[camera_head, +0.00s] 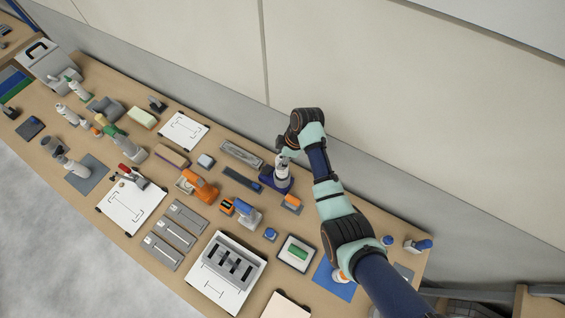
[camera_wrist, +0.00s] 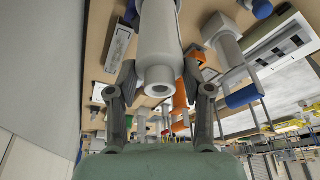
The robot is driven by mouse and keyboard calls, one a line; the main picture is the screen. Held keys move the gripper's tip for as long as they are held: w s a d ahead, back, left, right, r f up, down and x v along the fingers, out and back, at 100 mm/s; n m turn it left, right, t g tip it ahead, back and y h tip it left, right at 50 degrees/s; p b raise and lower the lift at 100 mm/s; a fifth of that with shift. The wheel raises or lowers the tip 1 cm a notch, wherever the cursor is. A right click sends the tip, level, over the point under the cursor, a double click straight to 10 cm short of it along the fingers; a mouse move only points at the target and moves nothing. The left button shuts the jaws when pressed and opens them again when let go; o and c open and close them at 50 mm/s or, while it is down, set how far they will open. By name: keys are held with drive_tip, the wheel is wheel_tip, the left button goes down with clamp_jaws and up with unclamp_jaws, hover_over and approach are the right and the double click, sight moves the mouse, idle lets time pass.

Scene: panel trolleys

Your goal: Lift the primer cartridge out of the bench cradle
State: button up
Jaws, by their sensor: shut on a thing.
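The primer cartridge (camera_wrist: 160,40), a pale grey-white cylinder with a narrower nozzle end, stands between the two fingers of my gripper (camera_wrist: 166,80) in the wrist view. My gripper is shut on it. In the head view the white cartridge (camera_head: 282,168) shows below my gripper (camera_head: 284,155), at the back of the bench. The dark blue bench cradle (camera_head: 273,184) is right beneath the cartridge. I cannot tell whether the cartridge's lower end is still seated in the cradle, since that end is small and partly hidden.
A grey tray (camera_head: 241,154) and a dark blue bar (camera_head: 241,179) lie left of the cradle. An orange-edged float (camera_head: 292,202) lies close in front. An orange tool (camera_head: 201,188) and white panels crowd the bench (camera_head: 215,222). The wall (camera_head: 360,80) rises close behind.

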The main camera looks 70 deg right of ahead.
drive_tip(key=shift+r+p, duration=2)
drive_tip(key=shift+r, duration=0.4)
